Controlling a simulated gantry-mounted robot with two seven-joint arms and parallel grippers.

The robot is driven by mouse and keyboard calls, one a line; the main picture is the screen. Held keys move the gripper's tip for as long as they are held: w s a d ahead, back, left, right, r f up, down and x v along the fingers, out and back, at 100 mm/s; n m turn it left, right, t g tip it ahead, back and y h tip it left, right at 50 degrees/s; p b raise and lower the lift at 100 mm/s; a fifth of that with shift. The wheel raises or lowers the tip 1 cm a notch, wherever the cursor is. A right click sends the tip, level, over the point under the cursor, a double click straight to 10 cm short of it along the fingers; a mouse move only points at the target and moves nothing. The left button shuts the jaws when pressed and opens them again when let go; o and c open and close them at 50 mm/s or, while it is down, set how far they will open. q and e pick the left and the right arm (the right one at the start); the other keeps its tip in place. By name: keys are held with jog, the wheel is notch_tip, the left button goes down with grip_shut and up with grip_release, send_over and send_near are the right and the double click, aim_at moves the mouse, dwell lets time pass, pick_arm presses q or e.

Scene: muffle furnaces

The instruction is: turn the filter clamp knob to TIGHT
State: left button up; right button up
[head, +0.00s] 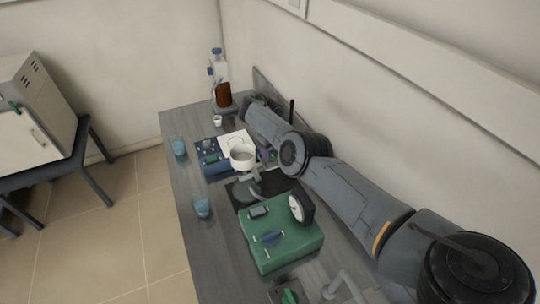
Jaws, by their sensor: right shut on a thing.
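My right arm comes in from the lower right and bends over the back of the bench. My right gripper (270,156) is small and partly hidden, just right of a white filter funnel (242,153) on a grey stand. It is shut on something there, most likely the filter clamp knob. The knob itself, its pointer and any TIGHT mark cannot be made out. My left gripper is not in view.
A green box (290,250) with a blue knob and a round gauge (301,208) stands in front of the funnel. Blue beakers (202,207) stand along the bench's left edge. A brown-filled bottle (222,92) stands at the back.

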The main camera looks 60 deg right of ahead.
jog(key=shift+m, duration=0.5)
jog(key=shift+b, duration=0.3)
jog(key=o, duration=1.1)
jog(key=shift+c, duration=0.2)
